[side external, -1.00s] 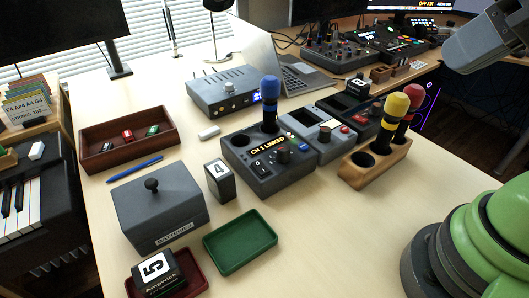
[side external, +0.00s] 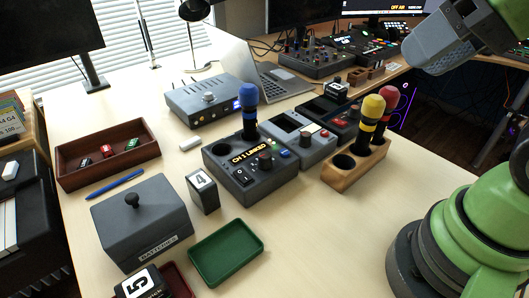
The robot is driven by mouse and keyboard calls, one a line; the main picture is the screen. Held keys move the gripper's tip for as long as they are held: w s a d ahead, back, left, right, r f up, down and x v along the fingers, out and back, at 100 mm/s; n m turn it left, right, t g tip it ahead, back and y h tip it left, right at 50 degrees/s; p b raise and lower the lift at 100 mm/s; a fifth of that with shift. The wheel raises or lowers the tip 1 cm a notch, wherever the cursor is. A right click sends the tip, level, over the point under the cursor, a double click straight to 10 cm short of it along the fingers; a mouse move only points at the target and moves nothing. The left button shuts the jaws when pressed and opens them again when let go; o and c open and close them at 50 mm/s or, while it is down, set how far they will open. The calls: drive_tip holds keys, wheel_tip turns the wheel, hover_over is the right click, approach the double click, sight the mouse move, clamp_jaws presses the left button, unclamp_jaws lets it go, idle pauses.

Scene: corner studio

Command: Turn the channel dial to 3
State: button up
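A dark grey control unit (side external: 248,172) stands mid-table. Its amber display (side external: 249,153) appears to read "CH 1 LINKED". A round black knob (side external: 265,160), likely the channel dial, sits on its top face; its pointer is too small to read. A blue-topped microphone (side external: 249,108) stands upright in the unit's rear socket. The grey end of my arm (side external: 440,45), at the upper right, is high and well apart from the unit. No separate fingertips can be made out there, so its opening is unclear. It touches nothing visible.
A grey battery box (side external: 150,225), a block marked 4 (side external: 203,190) and a green tray (side external: 226,252) stand left and in front. A wooden holder (side external: 345,172) with yellow and red microphones stands right of the unit. Table is bare at front right.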

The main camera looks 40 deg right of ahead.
drive_tip(key=o, duration=0.4)
drive_tip(key=w+n, duration=0.1)
drive_tip(key=w, duration=0.1)
drive_tip(key=w+n+g, duration=0.2)
drive_tip(key=w, duration=0.1)
drive_tip(key=shift+w+a, duration=0.3)
drive_tip(key=n+g+h, duration=0.2)
drive_tip(key=n+g, duration=0.3)
drive_tip(key=n, duration=0.5)
hover_over(265, 155)
wheel_tip(265, 155, down, 15)
wheel_tip(265, 155, down, 10)
drive_tip(key=shift+d+f, duration=0.1)
drive_tip(key=shift+c, duration=0.5)
drive_tip(key=c, duration=0.8)
